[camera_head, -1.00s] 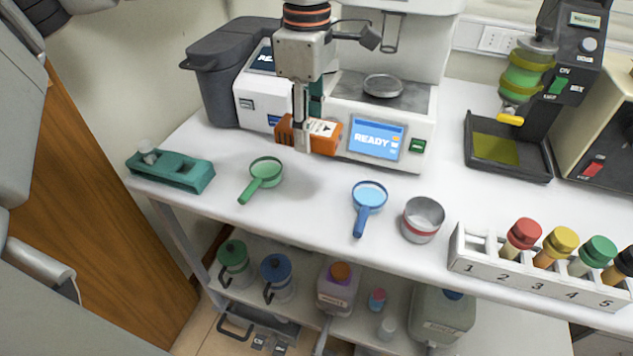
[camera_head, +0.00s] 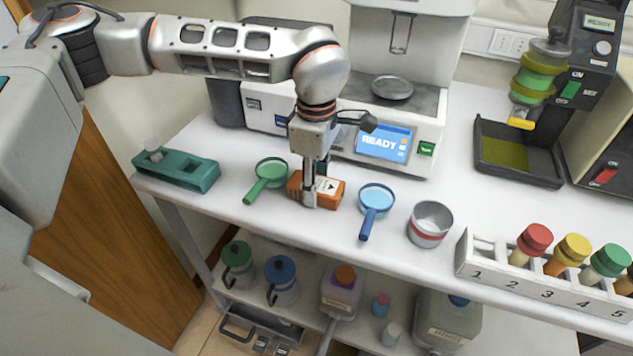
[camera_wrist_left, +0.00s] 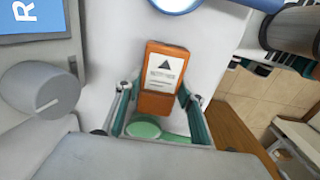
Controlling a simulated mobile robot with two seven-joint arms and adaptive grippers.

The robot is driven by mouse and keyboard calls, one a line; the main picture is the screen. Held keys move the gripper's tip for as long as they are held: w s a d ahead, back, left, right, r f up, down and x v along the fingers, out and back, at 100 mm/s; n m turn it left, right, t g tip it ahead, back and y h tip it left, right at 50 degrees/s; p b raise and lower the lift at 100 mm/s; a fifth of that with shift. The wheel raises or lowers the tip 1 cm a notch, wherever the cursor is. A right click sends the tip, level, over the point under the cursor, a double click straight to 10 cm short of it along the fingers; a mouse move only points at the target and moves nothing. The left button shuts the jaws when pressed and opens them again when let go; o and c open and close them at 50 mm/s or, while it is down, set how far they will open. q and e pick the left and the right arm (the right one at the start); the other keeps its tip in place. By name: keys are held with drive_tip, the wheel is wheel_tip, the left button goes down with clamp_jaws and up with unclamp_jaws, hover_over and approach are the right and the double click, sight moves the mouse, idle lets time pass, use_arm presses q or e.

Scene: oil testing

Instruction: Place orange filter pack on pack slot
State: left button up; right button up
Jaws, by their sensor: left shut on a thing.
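The orange filter pack (camera_head: 331,192) is a small block with a white label and a black triangle. My left gripper (camera_head: 311,196) is shut on it, between the green and blue round-handled tools, over the front part of the white bench. The pack is at or just above the bench top; I cannot tell whether it touches. In the left wrist view, the pack (camera_wrist_left: 156,101) sits between the two teal fingers of my left gripper (camera_wrist_left: 160,92). I cannot make out which thing is the pack slot. My right gripper is not in view.
A green-rimmed tool (camera_head: 268,172) lies left of the pack, a blue one (camera_head: 376,200) right. A metal cup (camera_head: 430,225) and numbered vial rack (camera_head: 500,272) are further right. A teal holder (camera_head: 190,172) stands left. The READY machine (camera_head: 440,120) is behind.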

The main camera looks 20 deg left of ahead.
use_arm(q)
drive_tip(key=o, duration=1.2)
